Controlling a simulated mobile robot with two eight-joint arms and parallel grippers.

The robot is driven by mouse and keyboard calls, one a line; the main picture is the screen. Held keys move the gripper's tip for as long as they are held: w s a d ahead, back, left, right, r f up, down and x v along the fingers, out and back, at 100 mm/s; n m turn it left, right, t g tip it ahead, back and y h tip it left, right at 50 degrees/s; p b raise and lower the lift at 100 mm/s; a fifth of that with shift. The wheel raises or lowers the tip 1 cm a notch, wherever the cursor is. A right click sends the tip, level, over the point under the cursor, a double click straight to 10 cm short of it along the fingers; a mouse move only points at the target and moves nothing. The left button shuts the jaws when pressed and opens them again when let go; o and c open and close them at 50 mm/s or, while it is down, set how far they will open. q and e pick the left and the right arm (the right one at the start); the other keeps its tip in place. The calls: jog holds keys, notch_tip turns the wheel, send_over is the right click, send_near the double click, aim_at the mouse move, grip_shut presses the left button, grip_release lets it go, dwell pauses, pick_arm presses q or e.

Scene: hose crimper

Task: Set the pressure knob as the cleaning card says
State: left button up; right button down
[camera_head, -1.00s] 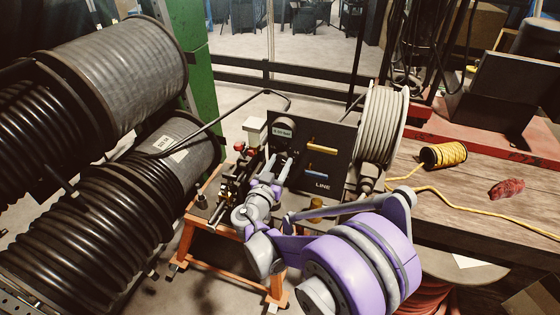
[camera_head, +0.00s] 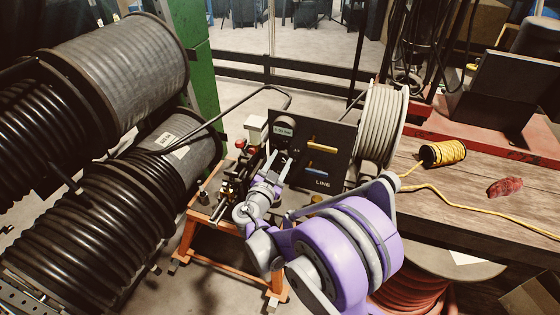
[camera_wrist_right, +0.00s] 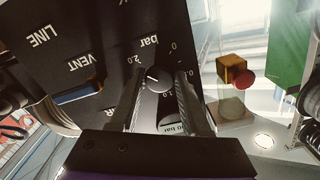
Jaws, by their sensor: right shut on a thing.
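The black panel (camera_head: 325,150) of the crimper stands upright on the orange stand. My right gripper (camera_head: 281,163) reaches its left part, and the head view hides the knob behind the fingers. In the right wrist view the dark round pressure knob (camera_wrist_right: 158,79) with a white pointer line sits between the two fingers of my right gripper (camera_wrist_right: 160,92), shut on it. Scale numbers and "bar" surround the knob. A small bar readout (camera_head: 283,132) shows above the fingers; its digits are too small to read surely. I cannot make out a cleaning card. My left gripper is out of view.
A yellow lever (camera_head: 323,144) and a blue lever (camera_head: 321,171) sit on the panel, right of the fingers. A red button (camera_wrist_right: 244,79) is beside the panel. Large hose drums (camera_head: 110,65) crowd the left. A wooden bench (camera_head: 455,195) with yellow cord stands right.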

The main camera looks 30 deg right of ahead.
jog(key=shift+c, duration=1.9)
grip_release()
jog(key=b+v, duration=0.1)
jog(key=v, duration=1)
jog(key=shift+d, duration=0.1)
